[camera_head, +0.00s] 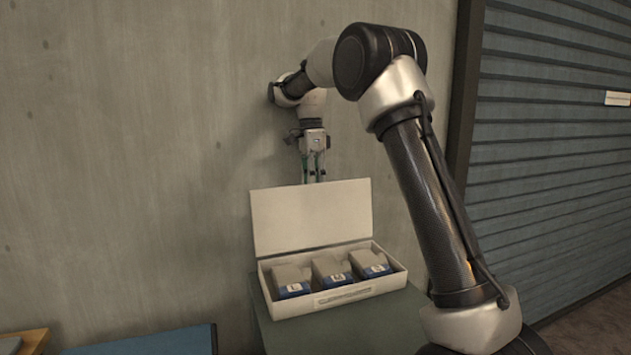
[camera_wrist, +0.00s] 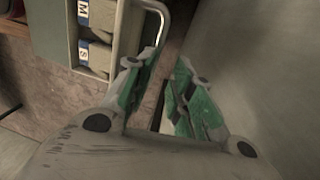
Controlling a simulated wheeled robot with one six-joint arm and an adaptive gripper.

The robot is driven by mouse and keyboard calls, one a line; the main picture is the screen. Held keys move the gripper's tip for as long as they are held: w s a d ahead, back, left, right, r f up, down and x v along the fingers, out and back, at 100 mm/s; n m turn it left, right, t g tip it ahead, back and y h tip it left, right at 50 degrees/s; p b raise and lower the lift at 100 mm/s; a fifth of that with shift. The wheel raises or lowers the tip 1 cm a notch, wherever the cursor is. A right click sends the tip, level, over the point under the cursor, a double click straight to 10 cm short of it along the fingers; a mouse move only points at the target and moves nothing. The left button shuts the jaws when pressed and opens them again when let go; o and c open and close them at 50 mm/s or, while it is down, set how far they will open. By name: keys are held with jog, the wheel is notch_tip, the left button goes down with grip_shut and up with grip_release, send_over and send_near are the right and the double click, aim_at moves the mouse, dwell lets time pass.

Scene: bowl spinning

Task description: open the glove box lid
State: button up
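The glove box (camera_head: 337,303) is a white box. Its lid (camera_head: 310,217) stands up along the rear edge, raised and close to the wall, so the inside is exposed. My gripper (camera_head: 312,176) hangs from above at the lid's top edge; the fingertips end at or just behind that edge, and I cannot tell whether they touch it. In the wrist view my gripper (camera_wrist: 166,72) shows green-padded fingers with a gap between them and nothing clearly gripped. The open box (camera_wrist: 130,42) shows at upper left there, with a pale curved bar (camera_wrist: 163,22) beside the fingers.
Several glove packs sit in the box, including one (camera_head: 338,270) in the middle. The box stands on a green cabinet (camera_head: 383,325). A concrete wall (camera_head: 150,150) is close behind the lid. A slatted shutter (camera_head: 555,140) is at right. Blue boards (camera_head: 150,341) lie at lower left.

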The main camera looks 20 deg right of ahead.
jog(key=o, duration=0.3)
notch_tip(320, 180, down, 3)
jog(key=shift+w+g, duration=0.1)
jog(key=shift+g, duration=0.2)
jog(key=shift+c, duration=1)
jog(key=shift+r, duration=0.15)
jog(key=s+v, duration=0.2)
jog(key=v, duration=0.8)
jog(key=shift+r, duration=0.2)
